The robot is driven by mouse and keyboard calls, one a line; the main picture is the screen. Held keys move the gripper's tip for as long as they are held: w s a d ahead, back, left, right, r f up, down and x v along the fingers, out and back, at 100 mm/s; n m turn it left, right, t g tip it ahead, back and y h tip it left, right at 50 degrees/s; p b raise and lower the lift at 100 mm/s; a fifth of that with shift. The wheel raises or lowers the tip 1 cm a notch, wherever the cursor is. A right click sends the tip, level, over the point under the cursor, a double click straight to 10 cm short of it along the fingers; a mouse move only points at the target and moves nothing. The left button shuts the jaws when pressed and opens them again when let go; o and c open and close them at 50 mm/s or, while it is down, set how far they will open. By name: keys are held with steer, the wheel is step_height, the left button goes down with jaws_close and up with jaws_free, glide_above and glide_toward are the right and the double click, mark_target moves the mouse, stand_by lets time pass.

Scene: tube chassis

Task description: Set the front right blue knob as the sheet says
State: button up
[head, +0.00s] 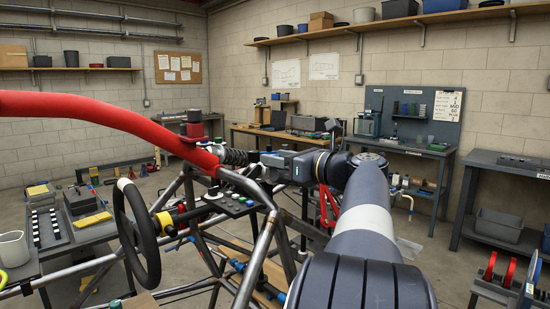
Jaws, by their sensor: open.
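A red and dark steel tube chassis (262,245) stands in front of me. A damper with a dark coil spring (236,157) lies near its upper red tube. A small blue part (269,149) shows at the damper's right end, beside my gripper; I cannot tell whether it is the front right knob, nor its setting. My gripper (272,161) points left at the damper end and is open, its fingers small and partly hidden. I cannot tell whether it touches anything. The white sheet (448,105) hangs on the grey pegboard, with large lines that seem to read 4, 1, MID and 60.
A black steering wheel (137,232) and a small switch panel (232,202) sit on the chassis. A red tube (100,110) crosses the left. A grey bench (410,148) stands under the pegboard. A dark table (500,185) is at right. Some floor shows between chassis and benches.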

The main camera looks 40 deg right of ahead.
steer(key=s+d, duration=0.1)
steer(key=s, duration=0.8)
steer(key=shift+d, duration=0.3)
steer(key=shift+s, duration=0.1)
steer(key=w, duration=0.3)
steer(key=w+a, duration=0.1)
steer(key=w, duration=0.3)
steer(key=w+a, duration=0.1)
steer(key=w, duration=0.2)
steer(key=shift+w, duration=0.35)
steer(key=shift+s, duration=0.1)
